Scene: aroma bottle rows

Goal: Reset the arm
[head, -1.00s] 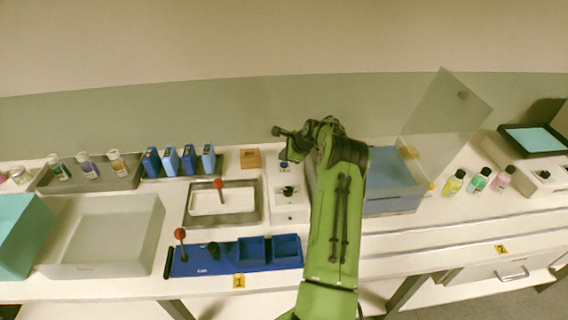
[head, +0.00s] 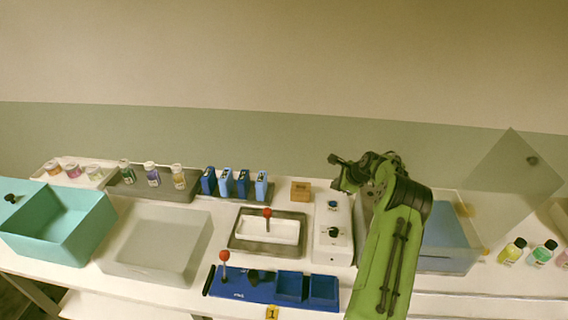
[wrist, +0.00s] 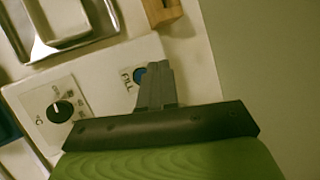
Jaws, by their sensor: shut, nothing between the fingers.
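My green arm reaches up over the bench at right of centre in the head view. My gripper (head: 338,172) is at its upper left end, above the back of a white control box (head: 333,243). In the wrist view my gripper (wrist: 155,72) is shut with nothing between the fingers. Its fingertips overlap the blue button (wrist: 139,77) marked FILL on the white box (wrist: 93,72); I cannot tell whether they touch it. The box's black knob (wrist: 60,111) is clear of the gripper.
Left are a metal tray with a red-knobbed lever (head: 267,213), a blue rack (head: 257,290), a clear bin (head: 150,248) and a teal bin (head: 70,230). A clear lidded container (head: 447,262) and bottles (head: 511,251) are right.

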